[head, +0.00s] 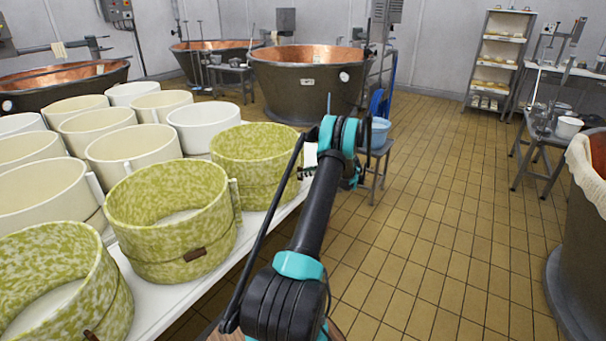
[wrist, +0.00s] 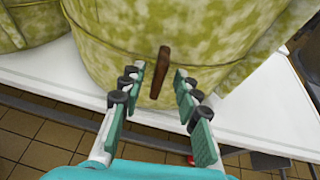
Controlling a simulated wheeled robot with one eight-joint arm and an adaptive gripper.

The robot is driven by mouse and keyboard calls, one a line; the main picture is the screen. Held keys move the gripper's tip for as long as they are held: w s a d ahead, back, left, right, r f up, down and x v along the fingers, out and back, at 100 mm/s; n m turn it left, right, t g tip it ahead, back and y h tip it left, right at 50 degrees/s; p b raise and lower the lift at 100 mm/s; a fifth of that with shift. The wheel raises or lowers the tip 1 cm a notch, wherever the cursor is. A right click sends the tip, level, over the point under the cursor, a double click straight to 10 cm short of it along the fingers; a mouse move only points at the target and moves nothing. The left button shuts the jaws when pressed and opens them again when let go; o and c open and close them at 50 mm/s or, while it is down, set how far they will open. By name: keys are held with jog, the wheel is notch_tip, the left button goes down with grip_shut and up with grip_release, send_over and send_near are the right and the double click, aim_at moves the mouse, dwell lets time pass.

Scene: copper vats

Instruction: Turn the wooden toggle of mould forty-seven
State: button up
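A green mottled mould (wrist: 100,45) fills the top of the wrist view, with a strap around it. Its brown wooden toggle (wrist: 161,72) stands nearly upright in the picture, slightly tilted. My gripper (wrist: 159,79) is open, with one finger on each side of the toggle and a gap showing on both sides. In the head view my arm reaches beside the farthest green mould (head: 253,160), most likely the same one; its toggle and my fingertips are not clear there. I cannot read any mould number.
More green moulds (head: 170,220) and several cream ones (head: 132,150) crowd the white table (head: 170,300). A nearer green mould shows a toggle (head: 195,254) lying nearly level. A stool with a blue basin (head: 378,130) stands beyond my arm. Tiled floor (head: 430,230) on the right is clear.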

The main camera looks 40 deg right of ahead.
jog(key=shift+w+a+f, duration=0.25)
jog(key=shift+w+a, duration=0.1)
jog(key=shift+w, duration=0.25)
jog(key=shift+c, duration=0.5)
grip_shut()
